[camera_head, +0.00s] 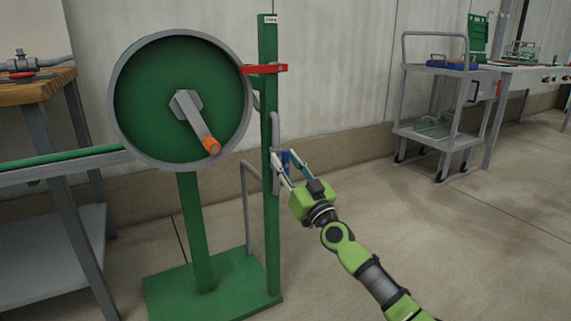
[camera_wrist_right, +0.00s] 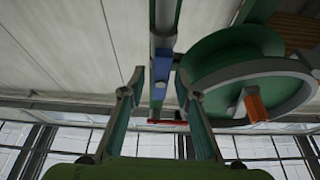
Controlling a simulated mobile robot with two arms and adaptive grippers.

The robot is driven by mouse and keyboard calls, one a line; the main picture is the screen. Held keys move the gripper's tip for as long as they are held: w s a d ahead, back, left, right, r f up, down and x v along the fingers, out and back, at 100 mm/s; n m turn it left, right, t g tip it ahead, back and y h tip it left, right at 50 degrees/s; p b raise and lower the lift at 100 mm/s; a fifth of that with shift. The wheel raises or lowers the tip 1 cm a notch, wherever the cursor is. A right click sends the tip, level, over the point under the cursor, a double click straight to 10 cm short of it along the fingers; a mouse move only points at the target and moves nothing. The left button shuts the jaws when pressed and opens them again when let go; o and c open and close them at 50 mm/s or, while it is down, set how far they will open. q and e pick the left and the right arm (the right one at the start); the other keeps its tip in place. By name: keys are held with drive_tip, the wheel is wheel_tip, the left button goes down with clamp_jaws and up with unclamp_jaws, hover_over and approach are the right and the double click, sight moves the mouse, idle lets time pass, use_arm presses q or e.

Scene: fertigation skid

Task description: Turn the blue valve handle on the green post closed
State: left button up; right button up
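The green post (camera_head: 268,120) stands upright on a green base plate, with a grey pipe beside it. The blue valve handle (camera_head: 285,158) is at mid height on the post's right side, partly hidden by my right gripper (camera_head: 284,168). In the right wrist view the blue handle (camera_wrist_right: 160,78) appears between the two spread fingers of my right gripper (camera_wrist_right: 160,76), with a gap on both sides. The fingers are open, and I see no contact. How deep the handle sits between them I cannot tell. My left gripper is not in view.
A red lever (camera_head: 265,69) sticks out near the post's top. A big green wheel (camera_head: 170,110) with an orange-tipped crank (camera_head: 212,147) is close on the left. A grey cart (camera_head: 432,110) stands at the back right. The floor at right is clear.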

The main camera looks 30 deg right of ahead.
drive_tip(key=shift+w+r, duration=0.1)
drive_tip(key=shift+w, duration=0.05)
clamp_jaws()
